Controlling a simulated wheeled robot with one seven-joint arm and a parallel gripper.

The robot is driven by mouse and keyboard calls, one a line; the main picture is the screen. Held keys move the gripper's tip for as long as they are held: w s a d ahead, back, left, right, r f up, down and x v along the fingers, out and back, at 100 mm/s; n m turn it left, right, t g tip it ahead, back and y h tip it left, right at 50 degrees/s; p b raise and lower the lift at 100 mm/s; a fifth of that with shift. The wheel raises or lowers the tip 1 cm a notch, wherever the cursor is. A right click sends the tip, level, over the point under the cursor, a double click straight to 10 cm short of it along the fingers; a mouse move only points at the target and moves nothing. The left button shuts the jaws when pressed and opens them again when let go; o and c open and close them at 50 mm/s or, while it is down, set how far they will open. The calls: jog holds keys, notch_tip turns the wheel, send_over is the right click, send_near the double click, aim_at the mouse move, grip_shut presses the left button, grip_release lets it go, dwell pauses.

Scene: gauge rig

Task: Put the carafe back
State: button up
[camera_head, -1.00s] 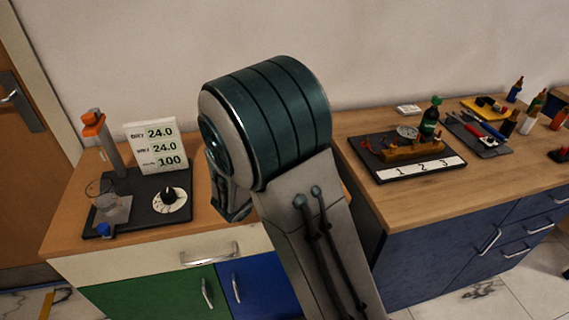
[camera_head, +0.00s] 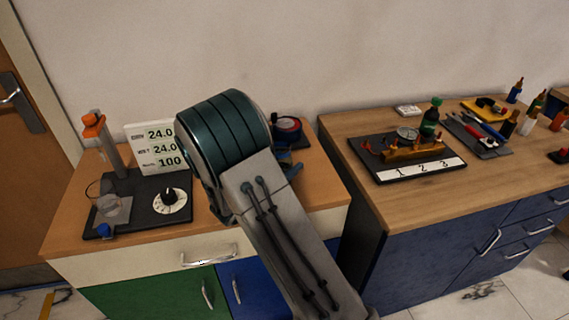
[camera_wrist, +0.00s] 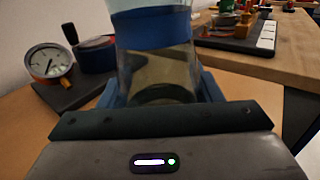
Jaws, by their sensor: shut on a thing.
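The carafe (camera_wrist: 157,67) is a clear glass vessel with a blue band, standing large in the middle of the wrist view. My gripper (camera_wrist: 160,88) is shut on it, with one blue finger on each side. The carafe's top is cut off by the frame and its bottom is hidden behind my gripper's body, so I cannot tell whether it touches the counter. In the head view my arm covers the carafe and most of the gripper.
A dial gauge (camera_wrist: 48,62) and a dark round device (camera_wrist: 97,54) stand left of the carafe. A wooden counter (camera_head: 355,122) with tools is right.

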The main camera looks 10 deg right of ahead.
jog(key=shift+f, duration=0.15)
jog(key=o, duration=1.2)
